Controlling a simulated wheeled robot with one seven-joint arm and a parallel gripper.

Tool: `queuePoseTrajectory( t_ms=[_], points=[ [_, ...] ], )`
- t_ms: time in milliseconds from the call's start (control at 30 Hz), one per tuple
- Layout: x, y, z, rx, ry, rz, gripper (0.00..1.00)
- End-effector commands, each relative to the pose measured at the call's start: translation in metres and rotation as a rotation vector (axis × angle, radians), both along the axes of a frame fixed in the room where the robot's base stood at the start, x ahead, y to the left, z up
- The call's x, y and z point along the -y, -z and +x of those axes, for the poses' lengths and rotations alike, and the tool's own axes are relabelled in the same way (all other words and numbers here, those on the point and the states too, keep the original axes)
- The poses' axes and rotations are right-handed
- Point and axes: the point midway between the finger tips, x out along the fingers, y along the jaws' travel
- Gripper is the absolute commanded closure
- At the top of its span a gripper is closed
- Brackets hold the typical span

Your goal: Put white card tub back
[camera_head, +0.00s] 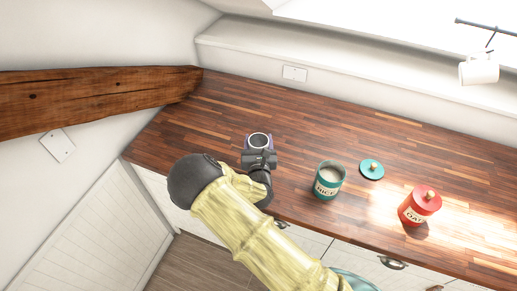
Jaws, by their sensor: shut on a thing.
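My gripper (260,158) is over the left part of the wooden counter and is shut on a small round tub. The white card tub (258,141) shows a pale round rim and a dark grey inside, seen from above. Purple shows around its outside between the jaws. The gripper hides most of its side and its base. I cannot tell whether it touches the counter or is held just above it.
On the wooden counter (215,110), right of my gripper, stand an open teal RICE canister (328,181), its teal lid (371,169) and a lidded red OATS canister (420,205). A white mug (479,71) hangs at upper right. The counter's back left is clear. A wooden beam (90,100) is at left.

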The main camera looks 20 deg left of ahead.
Motion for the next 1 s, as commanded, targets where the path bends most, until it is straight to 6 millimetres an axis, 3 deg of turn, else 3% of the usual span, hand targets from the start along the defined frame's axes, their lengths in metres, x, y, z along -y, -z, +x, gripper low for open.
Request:
queuePoseTrajectory(
  t_ms=[167,500,867,900,1000],
  points=[
    [0.000,0.003,0.000,-0.001,-0.001,-0.001,0.64],
    [0.000,0.040,0.000,0.000,-0.001,0.000,0.64],
    [0.000,0.045,0.000,0.000,-0.001,0.000,0.64],
    [0.000,0.045,0.000,0.000,0.000,0.000,0.39],
    [0.000,0.044,0.000,0.000,0.000,0.000,0.19]
  ],
)
